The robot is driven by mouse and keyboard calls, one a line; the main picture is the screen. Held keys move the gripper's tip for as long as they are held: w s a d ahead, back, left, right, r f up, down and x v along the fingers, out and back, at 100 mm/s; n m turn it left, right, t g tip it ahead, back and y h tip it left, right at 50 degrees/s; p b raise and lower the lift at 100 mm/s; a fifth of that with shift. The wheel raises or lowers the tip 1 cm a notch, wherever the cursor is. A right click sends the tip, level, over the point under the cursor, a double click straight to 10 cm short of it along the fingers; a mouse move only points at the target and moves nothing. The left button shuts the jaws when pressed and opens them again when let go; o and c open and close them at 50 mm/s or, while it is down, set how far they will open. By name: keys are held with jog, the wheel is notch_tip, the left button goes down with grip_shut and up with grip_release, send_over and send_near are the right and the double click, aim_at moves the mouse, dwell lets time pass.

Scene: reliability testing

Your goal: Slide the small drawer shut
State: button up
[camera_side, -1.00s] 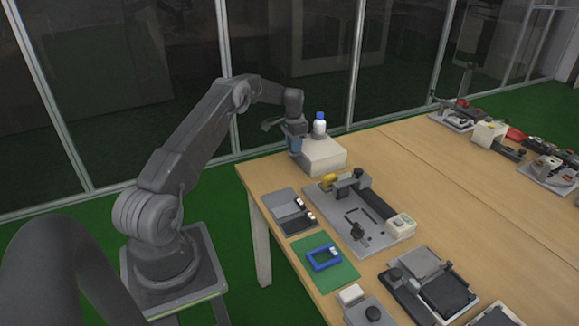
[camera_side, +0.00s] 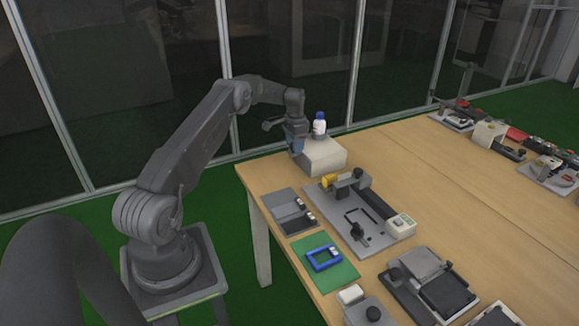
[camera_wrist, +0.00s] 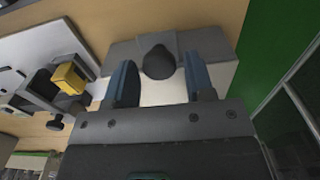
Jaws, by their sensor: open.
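A pale box (camera_side: 325,155), which looks like the small drawer unit, stands at the table's far left corner. In the wrist view its light surface (camera_wrist: 160,92) lies between and beyond my fingers. A dark rounded knob (camera_wrist: 159,63) shows there, between the blue fingertips and apart from both. My gripper (camera_side: 297,146) is at the left side of the box, fingers pointing down. In the wrist view my gripper (camera_wrist: 160,84) is open and holds nothing. I cannot tell how far any drawer stands out, as the gripper hides that side.
A white bottle with a blue cap (camera_side: 319,124) stands on the box. A grey fixture plate with a yellow part (camera_side: 329,181) lies nearer on the table. A green mat (camera_side: 342,273) with a blue frame lies closer still. Bare table lies right of the box.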

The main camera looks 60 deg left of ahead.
jog(key=shift+r, duration=0.1)
jog(key=shift+r, duration=2.4)
